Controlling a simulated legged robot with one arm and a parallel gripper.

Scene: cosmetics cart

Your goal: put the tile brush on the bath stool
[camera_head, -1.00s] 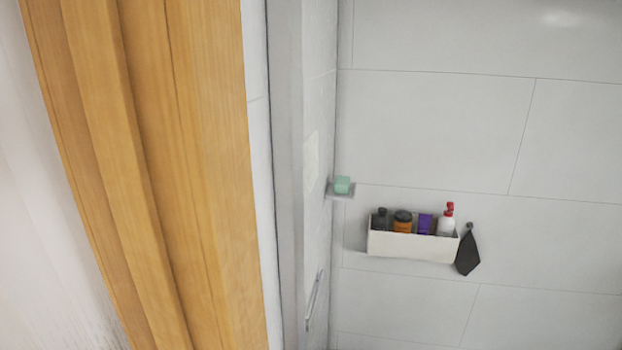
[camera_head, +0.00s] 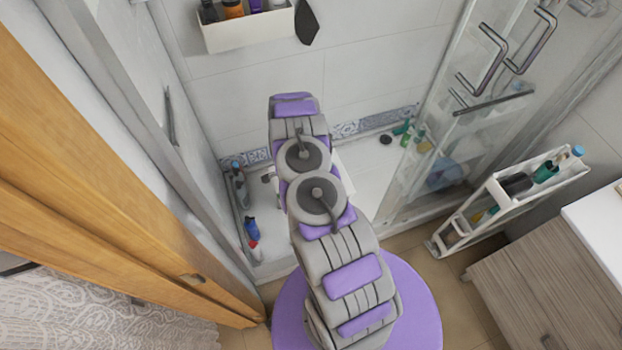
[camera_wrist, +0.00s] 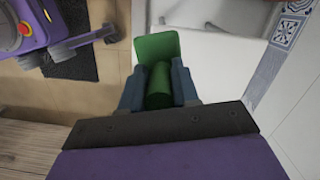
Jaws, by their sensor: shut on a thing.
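My gripper (camera_wrist: 158,82) is shut on a green thing, taken to be the tile brush (camera_wrist: 157,47). Its flat green head sticks out beyond the fingers, and its round green handle lies between them. In the head view my arm reaches into the shower and hides my gripper and the brush. A small pale edge (camera_head: 349,174) shows just right of my arm over the shower floor. It may be the bath stool, but most of it is hidden. In the wrist view a white surface lies beyond the brush; I cannot tell whether it is stool or shower tray.
A glass shower door (camera_head: 425,140) stands right of my arm. A white cart (camera_head: 507,200) with bottles and a wooden cabinet (camera_head: 535,285) are farther right. Bottles (camera_head: 250,228) stand on the tray's left edge. A wall caddy (camera_head: 250,30) hangs above. A wooden door (camera_head: 130,200) is at left.

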